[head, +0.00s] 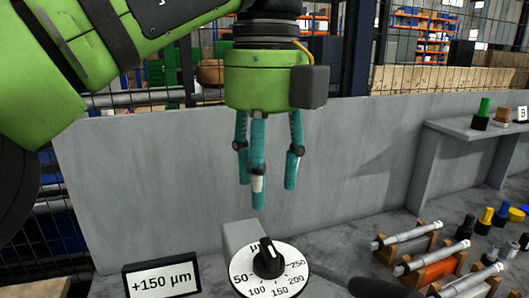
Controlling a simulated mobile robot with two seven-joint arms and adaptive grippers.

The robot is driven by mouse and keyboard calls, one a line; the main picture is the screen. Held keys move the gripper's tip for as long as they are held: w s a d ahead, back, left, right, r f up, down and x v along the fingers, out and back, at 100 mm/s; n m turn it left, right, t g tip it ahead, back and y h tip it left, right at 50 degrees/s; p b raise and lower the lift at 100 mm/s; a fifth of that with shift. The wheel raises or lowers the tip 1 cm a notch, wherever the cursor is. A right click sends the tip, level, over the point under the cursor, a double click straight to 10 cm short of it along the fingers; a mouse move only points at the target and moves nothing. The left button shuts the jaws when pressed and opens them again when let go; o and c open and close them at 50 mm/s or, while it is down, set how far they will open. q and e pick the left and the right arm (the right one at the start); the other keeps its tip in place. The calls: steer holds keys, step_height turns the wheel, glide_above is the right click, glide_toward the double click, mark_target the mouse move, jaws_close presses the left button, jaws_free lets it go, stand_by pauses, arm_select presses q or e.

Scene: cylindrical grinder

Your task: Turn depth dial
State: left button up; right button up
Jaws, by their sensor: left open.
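The depth dial (244,277) is a round white disc with black numbers from 50 to 250, low in the middle of the head view. A black knob (269,262) stands at its centre. A white mark on the knob points towards the back, and the knob hides part of the face. My left gripper (264,188) has three teal fingers pointing down. It is open and empty, above the dial and apart from it. A sign (161,279) left of the dial reads +150 µm. My right gripper is not in view.
A grey block (240,237) stands right behind the dial, with a grey wall (160,180) farther back. To the right, silvery shafts (407,236) lie on wooden holders. A grey shelf (455,128) carries small coloured parts. A dark shape at the bottom edge is unclear.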

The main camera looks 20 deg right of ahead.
arm_select(q)
steer(key=shift+r, duration=1.1)
